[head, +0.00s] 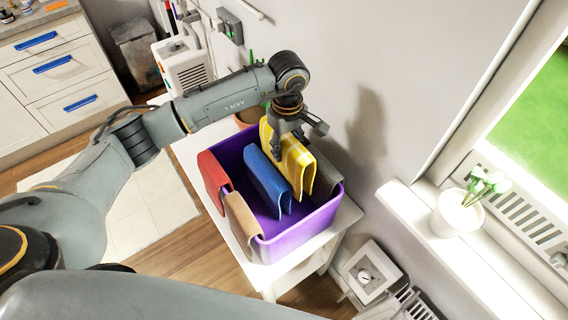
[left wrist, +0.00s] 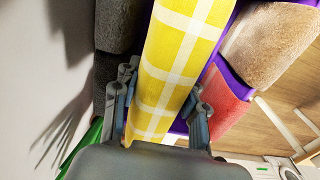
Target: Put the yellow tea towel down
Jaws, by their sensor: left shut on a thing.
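The yellow tea towel (head: 290,163), with white checks, hangs folded in my left gripper (head: 289,128) at the far side of the purple bin (head: 292,232). In the left wrist view the towel (left wrist: 178,62) runs between the two fingers of the left gripper (left wrist: 160,104), which is shut on it. I cannot tell whether the towel touches the bin's rim. A blue towel (head: 264,178) hangs just left of it, inside the bin's outline. My right gripper is not in view.
A red towel (head: 212,178), a beige towel (head: 242,220) and a grey towel (head: 323,181) hang over the bin's rim. The bin stands on a white table (head: 347,213) by the wall. A potted plant (head: 455,214) stands on the windowsill at right.

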